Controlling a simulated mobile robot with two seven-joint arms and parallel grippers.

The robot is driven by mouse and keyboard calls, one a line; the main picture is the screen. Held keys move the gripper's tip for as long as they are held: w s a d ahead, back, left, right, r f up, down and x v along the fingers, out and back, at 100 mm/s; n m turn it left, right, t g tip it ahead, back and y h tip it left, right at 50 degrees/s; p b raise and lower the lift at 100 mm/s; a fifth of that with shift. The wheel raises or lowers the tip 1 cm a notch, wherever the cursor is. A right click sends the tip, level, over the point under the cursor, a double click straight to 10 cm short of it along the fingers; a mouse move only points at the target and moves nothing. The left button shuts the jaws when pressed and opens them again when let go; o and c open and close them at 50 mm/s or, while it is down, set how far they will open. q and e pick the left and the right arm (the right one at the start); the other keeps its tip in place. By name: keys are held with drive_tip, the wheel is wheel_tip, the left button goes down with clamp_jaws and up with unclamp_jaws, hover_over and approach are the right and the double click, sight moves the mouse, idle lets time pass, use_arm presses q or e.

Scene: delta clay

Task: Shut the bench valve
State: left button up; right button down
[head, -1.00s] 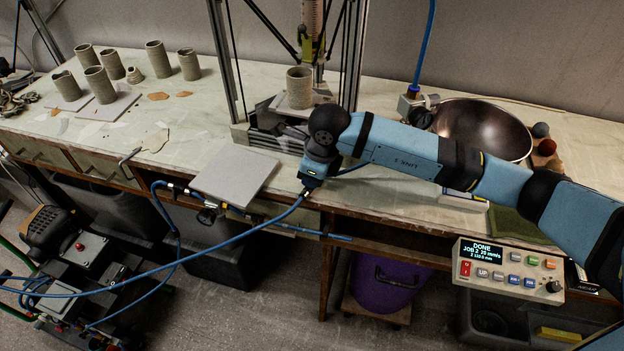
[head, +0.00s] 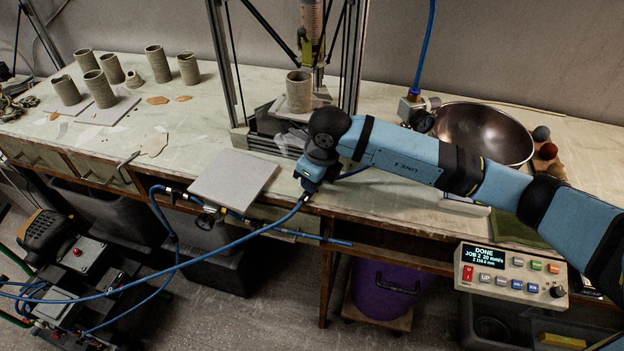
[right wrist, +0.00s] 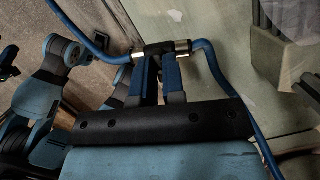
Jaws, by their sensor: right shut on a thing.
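My right gripper (head: 306,190) is at the front edge of the bench, at the end of my blue arm, pointing down. In the right wrist view its two blue fingers (right wrist: 158,62) are shut on a dark fitting of the bench valve (right wrist: 155,48). A silver collar (right wrist: 182,47) sits beside the fitting, and blue hose leaves on both sides. In the head view my wrist hides most of this valve, and a blue hose (head: 240,240) runs from there down to the left. The valve's exact handle angle cannot be told. My left gripper is not in view.
A printer frame holding a clay cup (head: 299,92) stands behind. A metal bowl (head: 482,135) and control box (head: 512,272) are at the right.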

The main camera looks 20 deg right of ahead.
drive_tip(key=c, duration=1.2)
unclamp_jaws()
drive_tip(key=v, duration=1.4)
drive_tip(key=shift+f, duration=0.1)
